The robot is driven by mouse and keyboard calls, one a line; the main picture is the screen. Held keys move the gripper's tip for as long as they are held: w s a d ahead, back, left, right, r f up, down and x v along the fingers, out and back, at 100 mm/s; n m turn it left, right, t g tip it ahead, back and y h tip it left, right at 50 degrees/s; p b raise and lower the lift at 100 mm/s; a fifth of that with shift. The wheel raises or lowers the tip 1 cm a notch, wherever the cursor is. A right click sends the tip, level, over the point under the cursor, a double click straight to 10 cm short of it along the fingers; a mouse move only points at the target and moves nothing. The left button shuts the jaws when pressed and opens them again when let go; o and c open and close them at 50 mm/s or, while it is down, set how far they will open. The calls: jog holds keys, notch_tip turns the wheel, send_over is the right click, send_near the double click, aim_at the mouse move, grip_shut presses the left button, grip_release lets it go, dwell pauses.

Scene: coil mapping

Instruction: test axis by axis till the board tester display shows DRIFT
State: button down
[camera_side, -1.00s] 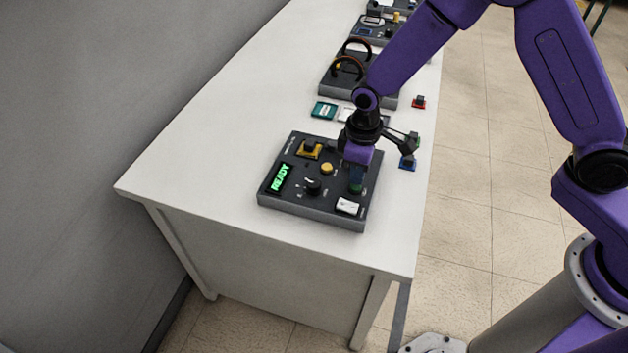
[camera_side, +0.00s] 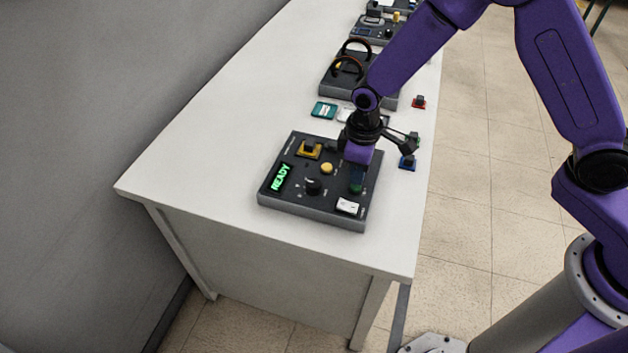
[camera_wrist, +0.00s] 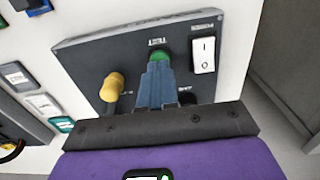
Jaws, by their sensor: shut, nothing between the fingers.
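The board tester (camera_side: 300,208) is a dark box near the front of the white table. In the wrist view the yellow button (camera_wrist: 112,86), the rocker switch (camera_wrist: 204,54) and a green button (camera_wrist: 160,54) show. My gripper (camera_wrist: 157,68) is shut and empty, with its tips at the green button. Contact is unclear.
Behind the tester lie a teal card (camera_side: 323,110) and a pale card. A blue piece (camera_side: 407,162) and a red piece (camera_side: 418,102) lie near the right table edge. Other dark devices (camera_side: 345,80) stand farther back. The table left of the tester is clear.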

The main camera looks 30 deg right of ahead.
jog(key=shift+f, duration=0.95)
dwell(0.3)
dwell(0.3)
jog(key=shift+r, duration=3.2)
jog(key=shift+r, duration=0.1)
jog(key=s+d+r+n, duration=0.1)
jog(key=s+d+r, duration=0.3)
jog(key=s, duration=0.5)
jog(key=s+d+r+n, duration=0.1)
jog(key=s+d+r, duration=0.3)
jog(key=s+d, duration=0.2)
jog(key=s+d+r+n, duration=0.1)
jog(key=s+d+r, duration=0.3)
jog(key=s, duration=0.7)
jog(key=shift+s+d+r+n, duration=0.3)
jog(key=shift+d, duration=0.65)
